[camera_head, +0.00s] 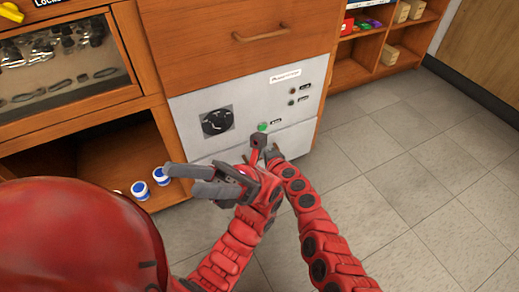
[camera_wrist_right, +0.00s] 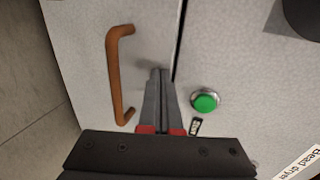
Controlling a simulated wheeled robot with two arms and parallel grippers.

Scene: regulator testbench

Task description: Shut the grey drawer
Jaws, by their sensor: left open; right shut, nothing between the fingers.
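The grey drawer (camera_head: 294,138) is the pale front below the grey panel in the head view, partly hidden by my arms. In the right wrist view its front (camera_wrist_right: 80,50) fills the left side and carries a brown handle (camera_wrist_right: 118,75). A dark gap separates it from the panel; I cannot tell how far out it stands. My right gripper (camera_wrist_right: 159,72) is shut and empty, its tips over the drawer front between handle and gap; contact cannot be told. My left gripper (camera_head: 180,180) is open and empty, in front of the lower cabinet, pointing left.
Blue-and-white jars (camera_head: 160,176) sit on the low shelf at left. Tiled floor (camera_head: 410,150) is clear at right.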

